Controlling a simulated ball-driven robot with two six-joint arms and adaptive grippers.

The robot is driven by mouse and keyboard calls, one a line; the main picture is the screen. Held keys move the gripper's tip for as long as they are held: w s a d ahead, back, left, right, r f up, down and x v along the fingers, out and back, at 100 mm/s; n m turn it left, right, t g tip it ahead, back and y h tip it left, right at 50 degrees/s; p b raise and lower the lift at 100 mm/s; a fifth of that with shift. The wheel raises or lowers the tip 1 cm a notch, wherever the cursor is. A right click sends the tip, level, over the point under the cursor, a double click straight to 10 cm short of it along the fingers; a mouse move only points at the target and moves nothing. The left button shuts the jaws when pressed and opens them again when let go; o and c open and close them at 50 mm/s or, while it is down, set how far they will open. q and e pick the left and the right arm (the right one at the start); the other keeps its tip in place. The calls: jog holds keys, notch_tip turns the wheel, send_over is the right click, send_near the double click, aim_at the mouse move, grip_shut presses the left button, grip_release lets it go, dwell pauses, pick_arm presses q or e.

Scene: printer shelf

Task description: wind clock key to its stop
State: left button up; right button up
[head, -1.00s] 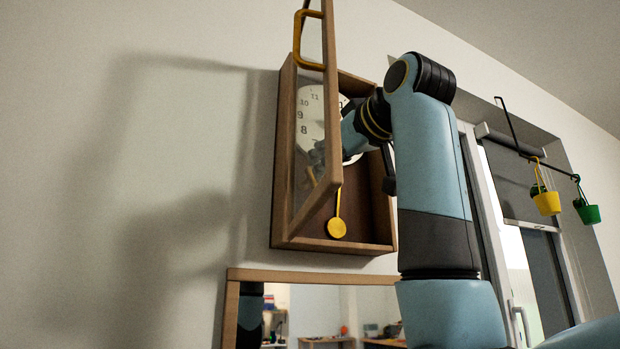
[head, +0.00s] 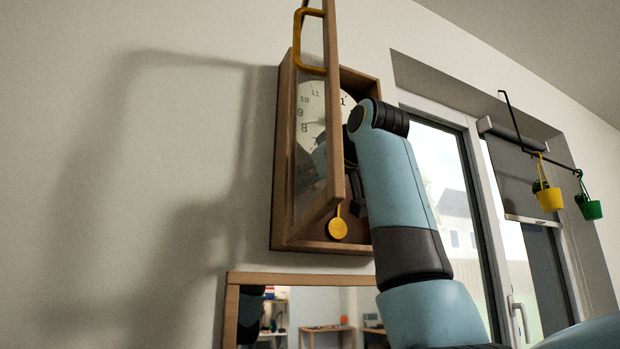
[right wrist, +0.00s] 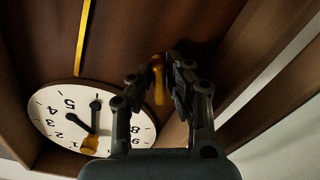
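The clock case (head: 284,170) hangs on the wall in the head view, its glazed door open. Its white dial (head: 309,105) also shows in the right wrist view (right wrist: 60,103), partly behind my gripper. A yellow pendulum bob (head: 338,229) hangs low inside. My right arm reaches into the case; its gripper is mostly hidden behind the door there. In the right wrist view my right gripper (right wrist: 162,75) has its fingers closed around an amber peg (right wrist: 158,88), apparently the clock key. A second yellow piece (right wrist: 90,144) shows against the dial. My left gripper is out of view.
The open door's frame (head: 333,120) with its yellow handle (head: 308,70) stands beside my arm. A framed mirror (head: 290,277) is below the clock. To the right are a window and hanging yellow (head: 549,200) and green (head: 591,210) pots.

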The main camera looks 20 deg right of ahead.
grip_shut()
jog(key=shift+m, duration=0.4)
jog(key=shift+r+m+p, duration=0.1)
jog(key=shift+m+p, duration=0.65)
jog(key=shift+m, duration=0.25)
jog(key=shift+m+p, duration=0.95)
jog(key=shift+m, duration=1.25)
jog(key=o, duration=0.5)
grip_release()
